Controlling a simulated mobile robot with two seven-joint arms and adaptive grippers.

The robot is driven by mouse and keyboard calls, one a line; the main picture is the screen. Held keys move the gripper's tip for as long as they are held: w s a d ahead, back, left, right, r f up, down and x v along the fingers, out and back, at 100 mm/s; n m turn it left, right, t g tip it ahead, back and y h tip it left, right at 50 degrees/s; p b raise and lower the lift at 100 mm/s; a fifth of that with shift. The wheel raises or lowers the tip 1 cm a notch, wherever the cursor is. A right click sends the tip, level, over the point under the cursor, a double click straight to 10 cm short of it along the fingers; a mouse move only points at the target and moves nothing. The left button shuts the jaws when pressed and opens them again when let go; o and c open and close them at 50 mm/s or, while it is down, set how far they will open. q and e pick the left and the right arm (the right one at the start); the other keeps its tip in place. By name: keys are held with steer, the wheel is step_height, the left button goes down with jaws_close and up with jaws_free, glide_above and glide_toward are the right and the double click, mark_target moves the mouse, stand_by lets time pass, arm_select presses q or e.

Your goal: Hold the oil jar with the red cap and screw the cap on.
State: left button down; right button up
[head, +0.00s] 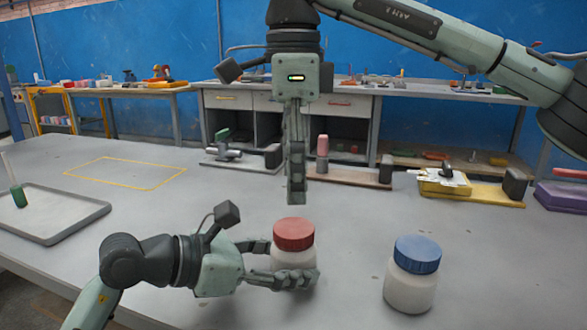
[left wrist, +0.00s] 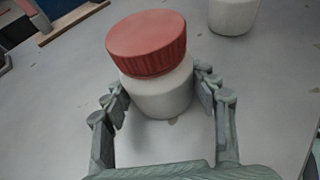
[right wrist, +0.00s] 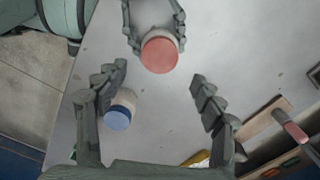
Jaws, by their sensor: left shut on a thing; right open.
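The oil jar (head: 292,262) is whitish and stands upright on the grey table. Its red cap (head: 294,233) sits on top, and it also shows in the left wrist view (left wrist: 147,45) and the right wrist view (right wrist: 159,55). I cannot tell how tightly the cap sits. My left gripper (left wrist: 163,97) is shut around the jar body, a finger on each side, below the cap. My right gripper (head: 297,200) points down above and behind the cap, apart from it. Its fingers are open and empty in the right wrist view (right wrist: 158,80).
A similar white jar (head: 408,290) with a blue cap (head: 417,254) stands to the right. A grey tray (head: 50,236) with a green-handled tool (head: 17,194) lies at the left. Fixtures, including a yellow one (head: 470,198), line the table's far side. The yellow outlined area (head: 125,173) is empty.

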mark_target(294, 227)
step_height(294, 227, down, 8)
steer(key=shift+r, duration=0.2)
steer(key=shift+c, duration=0.2)
steer(key=c, duration=1.2)
steer(key=o, duration=1.4)
step_height(294, 227, up, 12)
arm_select(q)
steer(key=shift+c, duration=2.1)
jaws_free()
